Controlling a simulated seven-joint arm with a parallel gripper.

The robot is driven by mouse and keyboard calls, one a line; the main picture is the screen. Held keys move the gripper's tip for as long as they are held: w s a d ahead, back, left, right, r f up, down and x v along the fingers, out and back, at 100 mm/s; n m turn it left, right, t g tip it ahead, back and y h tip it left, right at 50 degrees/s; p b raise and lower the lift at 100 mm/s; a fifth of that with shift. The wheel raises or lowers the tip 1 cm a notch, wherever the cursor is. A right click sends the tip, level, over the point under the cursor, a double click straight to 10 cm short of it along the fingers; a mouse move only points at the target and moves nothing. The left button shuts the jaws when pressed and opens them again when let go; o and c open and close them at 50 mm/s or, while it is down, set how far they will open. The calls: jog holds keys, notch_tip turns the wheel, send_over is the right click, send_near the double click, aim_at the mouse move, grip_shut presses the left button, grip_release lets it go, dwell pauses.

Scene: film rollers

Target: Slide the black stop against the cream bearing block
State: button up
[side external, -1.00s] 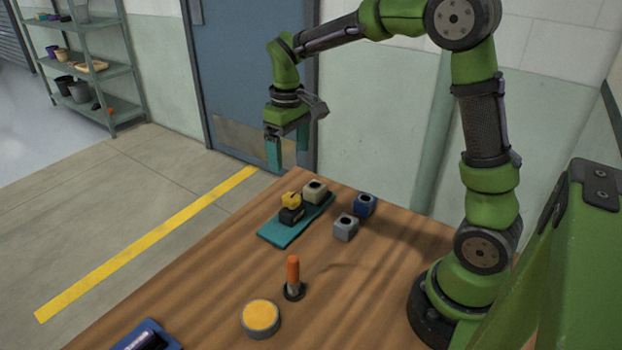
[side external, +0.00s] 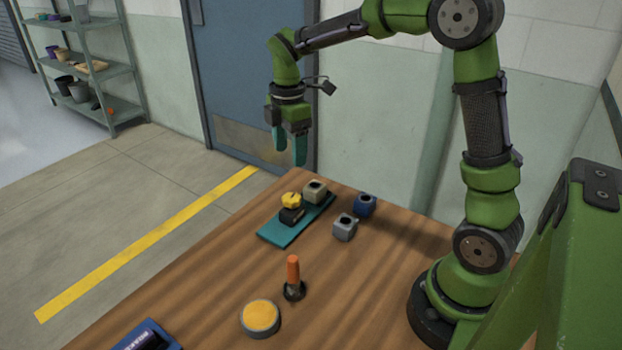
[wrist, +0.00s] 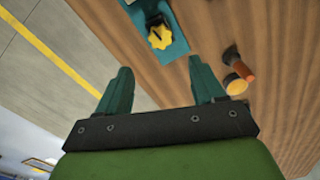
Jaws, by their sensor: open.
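The black stop (side external: 291,216) with a yellow knob (side external: 291,200) on top sits on a teal plate (side external: 278,238) on the table. The cream bearing block (side external: 315,191) stands at the far end of the same plate, just behind the stop; I cannot tell whether a thin gap lies between them. My gripper (side external: 287,153) is open and empty, pointing down, above and behind the plate. In the wrist view its two teal fingers (wrist: 162,88) are spread apart, with the yellow knob (wrist: 160,37) beyond them near the top edge. The cream block is not clearly visible there.
A grey block (side external: 346,228) and a blue block (side external: 365,204) stand right of the plate. An orange-handled tool (side external: 293,275) stands upright nearer the camera, beside a yellow-topped round disc (side external: 261,317). A blue tray (side external: 148,338) lies at the near left edge. Bare wood lies between them.

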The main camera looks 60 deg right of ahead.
aim_at(292, 207)
notch_tip(292, 207, down, 17)
jog(key=n, duration=0.4)
dwell(0.4)
jog(key=shift+c, duration=0.5)
